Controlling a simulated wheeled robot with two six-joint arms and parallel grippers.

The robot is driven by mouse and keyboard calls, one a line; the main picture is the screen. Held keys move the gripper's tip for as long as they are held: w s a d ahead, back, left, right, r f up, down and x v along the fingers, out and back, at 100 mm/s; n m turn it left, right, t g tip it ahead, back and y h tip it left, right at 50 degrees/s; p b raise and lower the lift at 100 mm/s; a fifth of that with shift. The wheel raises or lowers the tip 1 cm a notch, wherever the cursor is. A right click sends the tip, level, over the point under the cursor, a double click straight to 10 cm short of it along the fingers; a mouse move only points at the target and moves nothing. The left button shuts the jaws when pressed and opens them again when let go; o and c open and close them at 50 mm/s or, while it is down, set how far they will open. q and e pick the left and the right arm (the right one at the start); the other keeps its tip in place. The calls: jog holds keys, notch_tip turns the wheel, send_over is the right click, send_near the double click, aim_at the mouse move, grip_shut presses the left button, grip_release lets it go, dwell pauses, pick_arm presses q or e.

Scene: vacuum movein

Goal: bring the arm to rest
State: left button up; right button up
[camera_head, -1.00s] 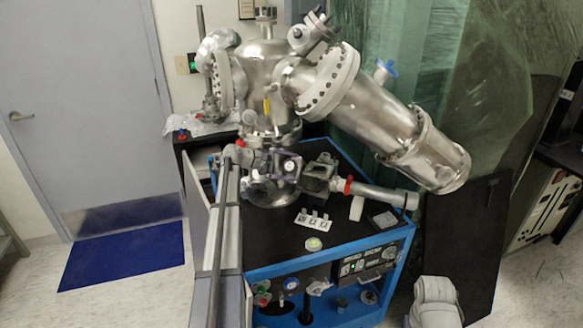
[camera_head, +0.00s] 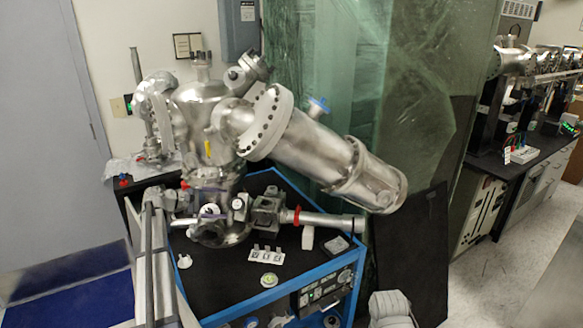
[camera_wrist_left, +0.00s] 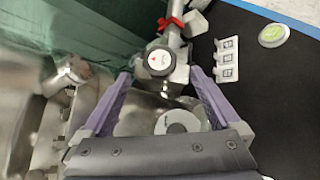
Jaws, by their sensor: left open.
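A large metal vacuum chamber (camera_head: 205,125) stands on a black-topped cart with a blue frame (camera_head: 275,296) in the head view. My left arm comes in from the lower left. My left gripper (camera_head: 215,207) is beside the chamber's lower fittings, small and hard to make out there. In the left wrist view its two purple fingers (camera_wrist_left: 161,75) are spread apart. A white disc (camera_wrist_left: 178,124) lies closer to the palm. My right gripper is out of the head view.
A long tilted cylinder (camera_head: 325,155) projects right from the chamber. A pipe with a red clamp (camera_head: 297,216), a small white block (camera_head: 267,256) and a round green-and-white disc (camera_head: 269,280) are on the cart. A bench (camera_head: 530,165) stands at the right, with clear floor before it.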

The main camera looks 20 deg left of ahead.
pick_arm(q)
jog(key=s+d+f+m+g+y, duration=0.1)
jog(key=s+d+f+m+g, duration=0.15)
jog(key=d, duration=0.85)
jog(key=s+d+f+m+g, duration=0.2)
jog(key=s+d+f+m, duration=0.15)
jog(key=d, duration=0.65)
jog(key=s+d+f+m+g+y, duration=0.1)
jog(key=s+d+f+m+g, duration=0.15)
jog(key=d, duration=0.85)
jog(key=s+d+f+m+g+y, duration=0.1)
jog(key=s+d+m+y, duration=0.3)
jog(key=s, duration=0.7)
jog(key=s+d+f+m+g+y, duration=0.2)
jog(key=s+d+f+m+y, duration=0.1)
jog(key=s+d+m, duration=0.6)
jog(key=s+d+y, duration=0.1)
jog(key=s+d, duration=0.1)
jog(key=s, duration=0.1)
jog(key=shift+d+f, duration=0.25)
jog(key=shift+f, duration=0.1)
jog(key=shift+m, duration=0.25)
